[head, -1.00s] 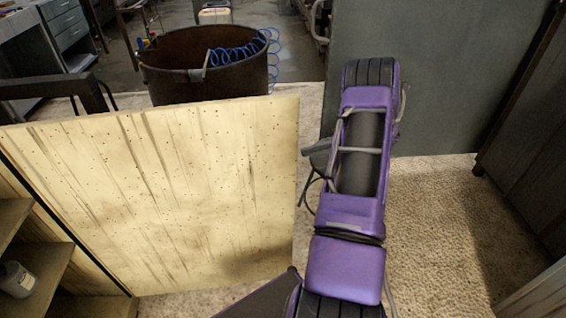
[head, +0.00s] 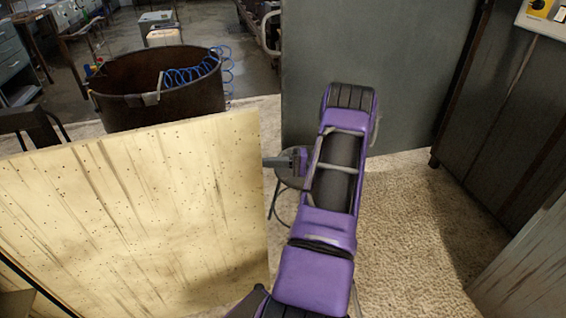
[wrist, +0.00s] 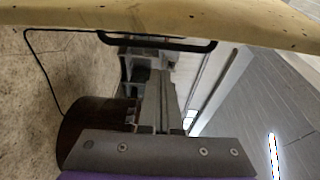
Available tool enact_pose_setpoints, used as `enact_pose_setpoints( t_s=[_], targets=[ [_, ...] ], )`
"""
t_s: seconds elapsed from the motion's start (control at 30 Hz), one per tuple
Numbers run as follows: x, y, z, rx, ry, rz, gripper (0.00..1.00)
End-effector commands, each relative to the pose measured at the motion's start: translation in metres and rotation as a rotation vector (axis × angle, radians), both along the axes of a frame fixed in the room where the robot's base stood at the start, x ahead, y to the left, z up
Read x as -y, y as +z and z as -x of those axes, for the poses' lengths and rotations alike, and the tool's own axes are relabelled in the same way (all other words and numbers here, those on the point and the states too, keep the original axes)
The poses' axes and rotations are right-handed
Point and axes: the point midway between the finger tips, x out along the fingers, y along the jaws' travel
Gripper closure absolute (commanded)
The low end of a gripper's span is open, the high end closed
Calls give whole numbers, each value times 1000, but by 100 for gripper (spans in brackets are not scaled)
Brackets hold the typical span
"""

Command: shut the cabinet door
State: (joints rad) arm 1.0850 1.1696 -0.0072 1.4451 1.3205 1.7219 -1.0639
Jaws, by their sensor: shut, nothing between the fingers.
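The cabinet door (head: 135,215) is a pale, speckled wooden panel and stands open across the left of the head view. My gripper (head: 268,162) is shut and empty, close to the door's right edge; whether it touches the door is unclear. In the wrist view the door (wrist: 240,22) crosses the top, with a black bar handle (wrist: 190,45) along it. My gripper (wrist: 152,50) points up at the handle there, with nothing between its fingers. The cabinet (head: 15,303) shows only as a sliver at lower left.
A rusty drum (head: 160,105) with a blue coiled hose stands behind the door. A grey-green panel (head: 390,75) stands behind my arm, and a dark cabinet (head: 490,130) at right. Carpet (head: 410,225) right of my arm is clear.

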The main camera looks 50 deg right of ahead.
Motion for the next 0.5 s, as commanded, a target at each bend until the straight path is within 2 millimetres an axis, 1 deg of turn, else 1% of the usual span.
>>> enact_pose_setpoints(
  t_s=[0.03, 0.1, 0.23, 0.33, 0.5],
  targets=[
    [-8, 0, -7, -1, 3, -1, 100],
    [-11, 0, 5, -4, -3, -1, 100],
    [-18, 0, 20, -1, -1, 0, 100],
    [-22, 0, 27, -1, -1, 0, 100],
    [-24, 0, 30, -1, -1, 1, 100]
  ],
)
